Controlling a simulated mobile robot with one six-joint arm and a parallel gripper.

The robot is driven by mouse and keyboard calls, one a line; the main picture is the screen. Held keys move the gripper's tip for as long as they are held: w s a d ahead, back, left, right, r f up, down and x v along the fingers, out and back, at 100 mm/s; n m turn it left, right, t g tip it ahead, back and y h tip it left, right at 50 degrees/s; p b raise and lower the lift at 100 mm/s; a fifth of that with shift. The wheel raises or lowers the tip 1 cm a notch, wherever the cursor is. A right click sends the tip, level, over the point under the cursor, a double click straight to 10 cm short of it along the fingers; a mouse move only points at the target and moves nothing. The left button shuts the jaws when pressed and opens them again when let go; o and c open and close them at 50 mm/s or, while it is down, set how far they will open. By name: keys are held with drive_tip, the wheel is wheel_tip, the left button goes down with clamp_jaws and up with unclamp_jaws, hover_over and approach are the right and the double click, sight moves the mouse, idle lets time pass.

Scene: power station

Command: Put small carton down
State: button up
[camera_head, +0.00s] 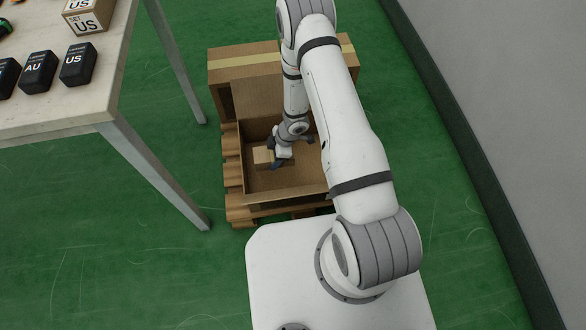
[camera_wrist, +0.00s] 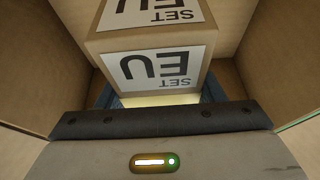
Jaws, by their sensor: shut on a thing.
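The small carton (camera_wrist: 155,62) is a brown cardboard box with white labels reading "SET EU". It also shows in the head view (camera_head: 263,157), inside a large open cardboard box (camera_head: 285,184). My gripper (camera_head: 280,160) is shut on the small carton, down within the walls of the large box. In the wrist view the carton is upside down in the picture, with box walls on both sides. The carton's underside is hidden, so I cannot tell whether it touches the box floor.
The large box stands on a wooden pallet (camera_head: 231,172), with a taped closed box (camera_head: 240,66) behind it. A table (camera_head: 60,100) on the left holds black AU (camera_head: 38,72) and US (camera_head: 78,63) adapters and a "SET US" carton (camera_head: 88,15). A grey wall (camera_head: 510,110) is on the right.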

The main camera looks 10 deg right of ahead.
sight(272, 172)
wheel_tip(272, 172, down, 9)
drive_tip(key=b, duration=0.3)
drive_tip(key=shift+r+b, duration=0.2)
drive_tip(key=shift+b, duration=0.1)
drive_tip(key=shift+f, duration=0.15)
drive_tip(key=o, duration=1.2)
